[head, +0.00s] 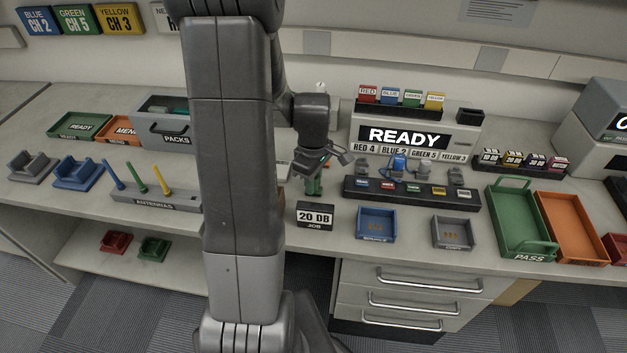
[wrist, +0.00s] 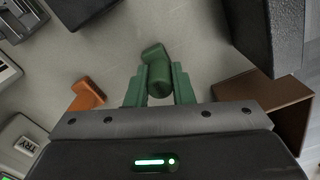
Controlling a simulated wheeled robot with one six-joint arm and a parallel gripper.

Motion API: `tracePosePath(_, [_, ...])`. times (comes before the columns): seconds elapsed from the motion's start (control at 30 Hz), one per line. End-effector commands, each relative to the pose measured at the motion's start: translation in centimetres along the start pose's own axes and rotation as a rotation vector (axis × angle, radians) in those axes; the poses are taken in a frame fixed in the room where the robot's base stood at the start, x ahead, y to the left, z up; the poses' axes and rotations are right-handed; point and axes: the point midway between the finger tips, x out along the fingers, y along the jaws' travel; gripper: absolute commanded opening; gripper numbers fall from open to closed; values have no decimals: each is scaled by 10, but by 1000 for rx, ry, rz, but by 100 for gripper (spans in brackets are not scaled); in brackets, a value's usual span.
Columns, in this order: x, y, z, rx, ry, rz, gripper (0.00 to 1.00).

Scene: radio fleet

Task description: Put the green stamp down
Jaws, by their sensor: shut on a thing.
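The green stamp (head: 313,186) is below my gripper (head: 322,160) in the head view, over the bench behind the 20 dB block. In the wrist view the green stamp (wrist: 156,68) is between the two fingers of my gripper (wrist: 158,88), which is shut on it. I cannot tell whether its lower end touches the bench. My arm hides part of the bench to its left.
An orange piece (wrist: 87,95) lies left of the fingers in the wrist view. Blue (head: 376,223) and grey (head: 453,233) trays sit near the front edge.

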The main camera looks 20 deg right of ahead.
Motion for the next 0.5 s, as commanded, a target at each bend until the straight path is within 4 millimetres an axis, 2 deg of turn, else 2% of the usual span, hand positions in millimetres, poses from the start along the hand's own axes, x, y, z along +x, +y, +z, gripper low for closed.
tracePosePath(0.3, [4,0,0,0,0,0,6])
tracePosePath(0.33, [4,0,0,0,0,0,23])
tracePosePath(0.4, [3,0,0,0,0,0,37])
tracePosePath(0.43, [3,0,0,0,0,0,43])
tracePosePath(0.5, [3,0,0,0,0,0,43])
